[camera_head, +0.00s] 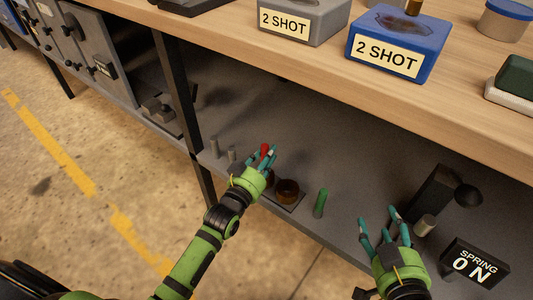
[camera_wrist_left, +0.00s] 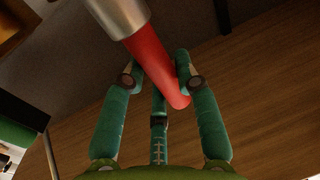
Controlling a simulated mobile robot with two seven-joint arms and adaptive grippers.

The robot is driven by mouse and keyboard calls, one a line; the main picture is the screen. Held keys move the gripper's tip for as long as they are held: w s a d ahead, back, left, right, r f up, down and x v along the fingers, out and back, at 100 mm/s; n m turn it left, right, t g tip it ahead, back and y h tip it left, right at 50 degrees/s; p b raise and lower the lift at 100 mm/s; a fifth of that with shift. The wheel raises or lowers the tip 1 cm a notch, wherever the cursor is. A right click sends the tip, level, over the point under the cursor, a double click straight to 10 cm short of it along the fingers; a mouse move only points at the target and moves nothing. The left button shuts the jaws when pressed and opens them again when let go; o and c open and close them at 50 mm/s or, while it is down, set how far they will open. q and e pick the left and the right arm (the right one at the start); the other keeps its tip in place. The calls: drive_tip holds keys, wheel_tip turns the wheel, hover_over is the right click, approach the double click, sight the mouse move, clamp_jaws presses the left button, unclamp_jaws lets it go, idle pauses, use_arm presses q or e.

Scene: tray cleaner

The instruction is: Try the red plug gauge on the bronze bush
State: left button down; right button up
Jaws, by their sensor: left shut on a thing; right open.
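The red plug gauge (camera_head: 265,150) is in my left gripper (camera_head: 264,160) over the grey lower shelf. In the left wrist view its red handle (camera_wrist_left: 153,62) lies between the fingers of the left gripper (camera_wrist_left: 160,82), with a silver metal part (camera_wrist_left: 118,14) toward the top edge. The bronze bush (camera_head: 287,191) sits on a dark plate (camera_head: 293,207) on the shelf, just right of the left gripper and apart from the gauge. My right gripper (camera_head: 386,232) is open and empty near the shelf's front edge.
A green plug gauge (camera_head: 320,203) stands right of the bush. Small grey pins (camera_head: 214,147) stand to the left. A black stand (camera_head: 433,196) and a SPRING sign (camera_head: 474,264) are at the right. The wooden bench top (camera_head: 220,40) overhangs the shelf, with a dark leg (camera_head: 181,95) at left.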

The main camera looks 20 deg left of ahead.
drive_tip(key=shift+r+p, duration=0.7)
drive_tip(key=shift+r, duration=0.15)
idle(2.3)
drive_tip(key=shift+r+p, duration=0.35)
drive_tip(key=shift+p, duration=0.05)
drive_tip(key=shift+r+p, duration=0.5)
drive_tip(key=shift+r, duration=0.05)
idle(2.3)
drive_tip(key=shift+r+p, duration=0.4)
drive_tip(key=shift+p, duration=0.05)
drive_tip(key=shift+r, duration=0.25)
idle(0.9)
